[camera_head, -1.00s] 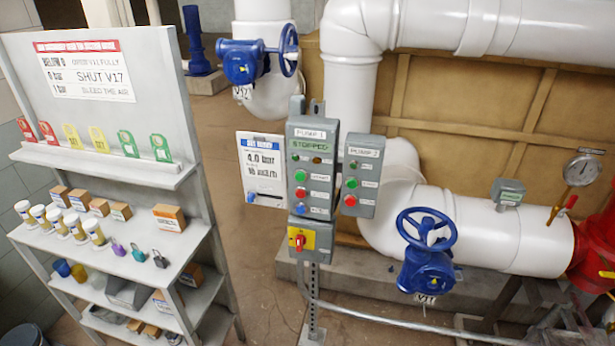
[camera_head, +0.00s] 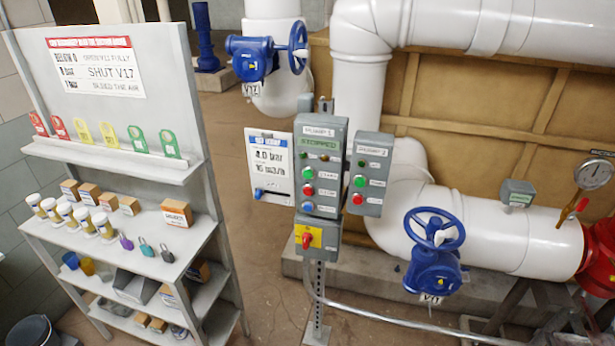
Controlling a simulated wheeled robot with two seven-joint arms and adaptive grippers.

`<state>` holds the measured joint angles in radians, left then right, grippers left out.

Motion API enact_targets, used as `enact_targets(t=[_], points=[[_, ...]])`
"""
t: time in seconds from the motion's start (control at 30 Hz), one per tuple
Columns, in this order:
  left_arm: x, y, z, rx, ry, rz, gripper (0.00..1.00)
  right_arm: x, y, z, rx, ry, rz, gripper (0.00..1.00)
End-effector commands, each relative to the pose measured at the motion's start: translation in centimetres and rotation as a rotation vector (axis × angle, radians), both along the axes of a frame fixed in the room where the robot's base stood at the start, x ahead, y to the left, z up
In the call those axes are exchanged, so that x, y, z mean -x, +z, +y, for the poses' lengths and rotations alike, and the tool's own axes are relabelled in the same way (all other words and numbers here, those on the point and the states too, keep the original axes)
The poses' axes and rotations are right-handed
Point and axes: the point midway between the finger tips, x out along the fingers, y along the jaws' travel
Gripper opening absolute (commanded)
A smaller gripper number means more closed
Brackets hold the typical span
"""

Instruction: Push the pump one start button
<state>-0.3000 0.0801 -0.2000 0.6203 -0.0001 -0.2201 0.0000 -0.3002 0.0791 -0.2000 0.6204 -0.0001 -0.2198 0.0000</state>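The grey pump one control box (camera_head: 320,166) stands on a post in the middle of the head view. Its green display (camera_head: 318,143) reads STOPPED. Below it are a green button (camera_head: 308,172), a red button (camera_head: 308,190) and a blue button (camera_head: 308,206), each with a small label. The green button's label looks like START but is blurred. A yellow plate with a red rotary switch (camera_head: 307,240) sits under the box. Neither of my grippers is in view.
The pump 2 box (camera_head: 371,174) is close on the right, a white gauge card (camera_head: 269,166) on the left. A shelf unit (camera_head: 190,170) with tags, jars and padlocks stands left. Blue valves (camera_head: 434,250) and white pipes (camera_head: 510,240) are behind. Floor shows between shelf and post.

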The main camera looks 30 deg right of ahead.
Motion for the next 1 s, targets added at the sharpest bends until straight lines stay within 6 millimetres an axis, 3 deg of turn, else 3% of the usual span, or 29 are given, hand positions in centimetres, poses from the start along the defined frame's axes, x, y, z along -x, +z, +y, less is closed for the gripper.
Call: enact_targets(t=[0.53, 1.0], points=[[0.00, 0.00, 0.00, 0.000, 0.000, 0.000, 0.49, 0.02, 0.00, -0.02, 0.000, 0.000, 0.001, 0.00], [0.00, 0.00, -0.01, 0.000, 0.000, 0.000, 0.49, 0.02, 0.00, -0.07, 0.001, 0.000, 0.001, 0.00]])
